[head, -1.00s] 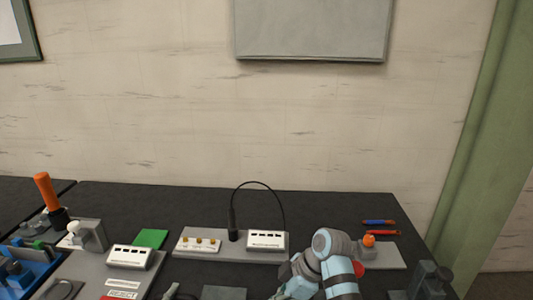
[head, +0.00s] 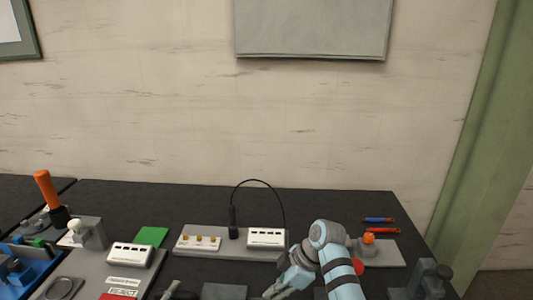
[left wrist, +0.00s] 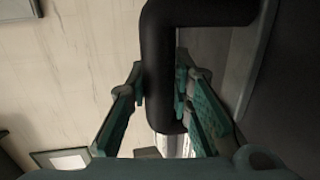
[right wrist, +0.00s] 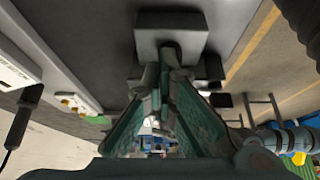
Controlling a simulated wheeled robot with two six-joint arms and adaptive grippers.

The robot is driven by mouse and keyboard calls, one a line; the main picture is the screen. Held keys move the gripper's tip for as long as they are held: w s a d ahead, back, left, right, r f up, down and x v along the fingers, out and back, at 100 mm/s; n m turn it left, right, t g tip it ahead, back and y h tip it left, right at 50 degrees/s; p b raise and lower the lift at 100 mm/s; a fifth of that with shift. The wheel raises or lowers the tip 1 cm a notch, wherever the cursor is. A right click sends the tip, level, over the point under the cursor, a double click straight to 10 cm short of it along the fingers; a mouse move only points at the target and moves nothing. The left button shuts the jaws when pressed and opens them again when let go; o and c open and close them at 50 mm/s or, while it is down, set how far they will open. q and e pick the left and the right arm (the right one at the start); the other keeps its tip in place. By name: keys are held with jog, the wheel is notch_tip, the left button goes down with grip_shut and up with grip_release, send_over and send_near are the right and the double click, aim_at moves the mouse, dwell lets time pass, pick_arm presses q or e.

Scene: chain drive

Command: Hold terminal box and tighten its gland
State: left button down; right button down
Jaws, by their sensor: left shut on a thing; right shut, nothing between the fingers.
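In the left wrist view my left gripper (left wrist: 160,76) is shut on a thick black bent tube-like part (left wrist: 160,62), with a pale cylindrical end (left wrist: 172,145) below it. I cannot tell what this part belongs to. In the right wrist view my right gripper (right wrist: 166,68) is shut and empty, its tips close to a grey block (right wrist: 172,22) with a short dark cylinder. I cannot tell if they touch, or if the block is the terminal box. In the head view only a small part of my left gripper may show at the bottom edge. The gland is not clearly seen.
A board with white boxes (head: 267,238), brass terminals (head: 199,240) and a looped black cable (head: 280,200) stands at the back. A green pad (head: 151,236) and an orange-handled tool (head: 46,190) are left. A dark fixture (head: 430,278) stands right. The back strip is clear.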

jog(key=shift+f, duration=1.35)
jog(key=shift+a, duration=0.25)
jog(key=shift+s, duration=0.4)
jog(key=shift+s+d+f, duration=0.1)
jog(key=shift+s, duration=0.6)
jog(key=shift+s, duration=0.15)
